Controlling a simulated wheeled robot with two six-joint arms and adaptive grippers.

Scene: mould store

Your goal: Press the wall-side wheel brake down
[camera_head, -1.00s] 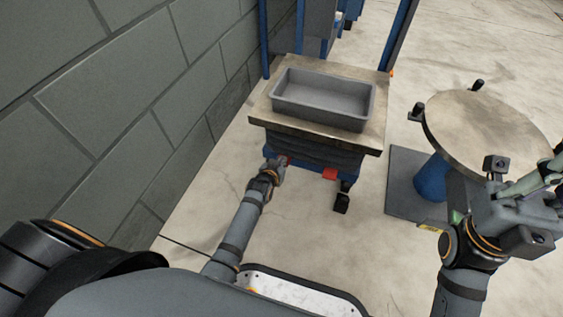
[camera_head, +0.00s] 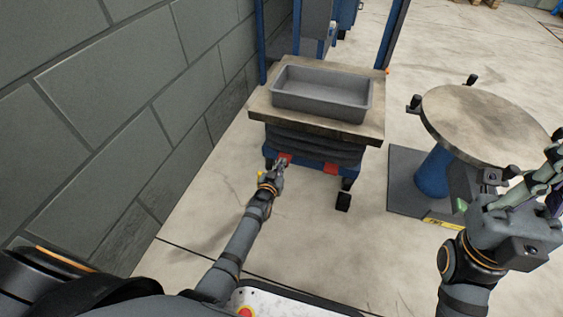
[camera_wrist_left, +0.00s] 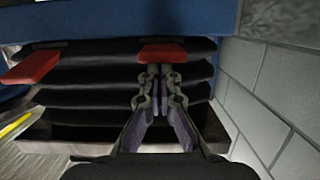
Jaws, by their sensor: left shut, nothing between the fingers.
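The wall-side wheel brake is a red pedal (camera_head: 286,157) low on the blue frame of the lift cart (camera_head: 315,131), at its left corner by the wall. In the left wrist view this pedal (camera_wrist_left: 162,54) lies just beyond my left fingertips. My left gripper (camera_head: 281,164) is shut and empty, pointing at the pedal; I cannot tell whether it touches it. Its fingers show close together in the left wrist view (camera_wrist_left: 157,72). The other red pedal (camera_head: 331,168) sits to the right, near a black caster.
A grey block wall (camera_head: 120,110) runs along the left, close to the cart. A grey tray (camera_head: 320,108) stands on the cart top. A round table (camera_head: 485,122) on a blue post stands to the right. Open floor (camera_head: 300,230) lies in front of the cart.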

